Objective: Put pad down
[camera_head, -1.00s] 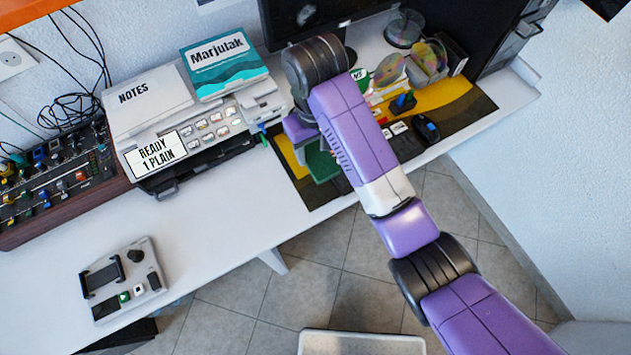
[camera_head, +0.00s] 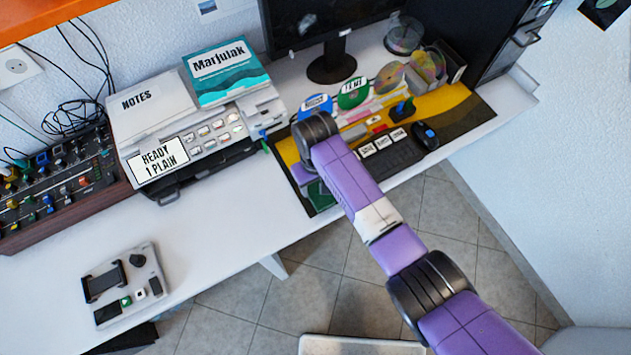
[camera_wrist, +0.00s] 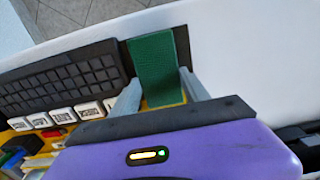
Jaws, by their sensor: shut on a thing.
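The green pad (camera_wrist: 155,62) is flat and rectangular and sits between the two grey fingers of my gripper (camera_wrist: 160,78) in the wrist view. My gripper is shut on it. In the head view a part of the green pad (camera_head: 319,196) shows below my wrist, near the front left corner of the desk mat (camera_head: 458,113). My arm hides most of the gripper there. In the wrist view the pad lies beside the end of the black keyboard (camera_wrist: 62,78). I cannot tell whether the pad touches the surface or hangs just above it.
The printer (camera_head: 205,137) with notes and a book stands left of my gripper. The white desk (camera_head: 215,210) is clear between printer and grey control box (camera_head: 126,284).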

